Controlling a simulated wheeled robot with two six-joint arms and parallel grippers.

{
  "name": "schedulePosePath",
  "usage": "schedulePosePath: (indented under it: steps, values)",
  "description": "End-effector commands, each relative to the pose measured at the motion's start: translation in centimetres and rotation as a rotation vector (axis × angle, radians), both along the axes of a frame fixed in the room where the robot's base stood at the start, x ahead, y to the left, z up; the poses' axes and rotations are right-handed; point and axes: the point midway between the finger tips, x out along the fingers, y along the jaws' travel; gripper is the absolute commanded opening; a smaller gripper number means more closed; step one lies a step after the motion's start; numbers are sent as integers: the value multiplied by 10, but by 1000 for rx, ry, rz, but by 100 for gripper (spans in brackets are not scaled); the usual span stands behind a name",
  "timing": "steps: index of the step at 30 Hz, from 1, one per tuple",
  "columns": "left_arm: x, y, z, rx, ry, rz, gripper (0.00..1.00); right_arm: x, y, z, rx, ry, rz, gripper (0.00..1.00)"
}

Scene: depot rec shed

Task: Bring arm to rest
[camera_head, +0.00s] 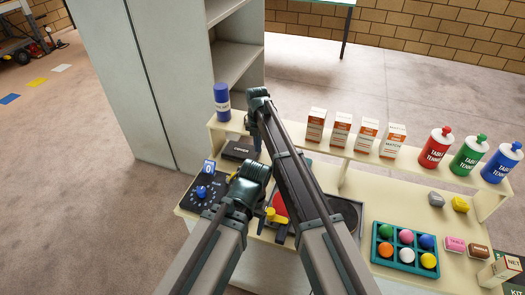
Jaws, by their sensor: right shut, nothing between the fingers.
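My right arm reaches up from the bottom middle, across the bench (345,153). Its dark end is above the bench's back edge, near the blue can (222,102). My right gripper (258,146) points down there, shut with nothing in it, apart from the can. My left arm comes up from the lower left and ends in a dark joint above the front left of the bench. The fingers of my left gripper cannot be made out there. The arms hide part of a red disc (279,203) and a yellow lever (271,215).
A control box with a blue knob (201,192) stands at the bench's left. Cartons (341,131) and red, green and blue bottles (437,148) line the raised shelf. A teal tray (386,268) of coloured balls is at right. A grey cabinet (150,75) stands behind.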

Motion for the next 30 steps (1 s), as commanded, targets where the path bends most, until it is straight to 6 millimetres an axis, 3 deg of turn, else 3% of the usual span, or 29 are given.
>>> schedulePosePath:
  steps: [15,19,23,30]
  values:
    - [0,0,2,0,0,0,77,2,2,2,0,0,-2,0]
    - [0,0,2,0,0,0,77,-7,-8,2,0,-2,-75,0]
    - [0,0,2,0,0,0,77,-34,-37,2,3,-8,-326,0]
    - [0,0,2,0,0,0,77,-102,-103,2,15,-19,-1028,0]
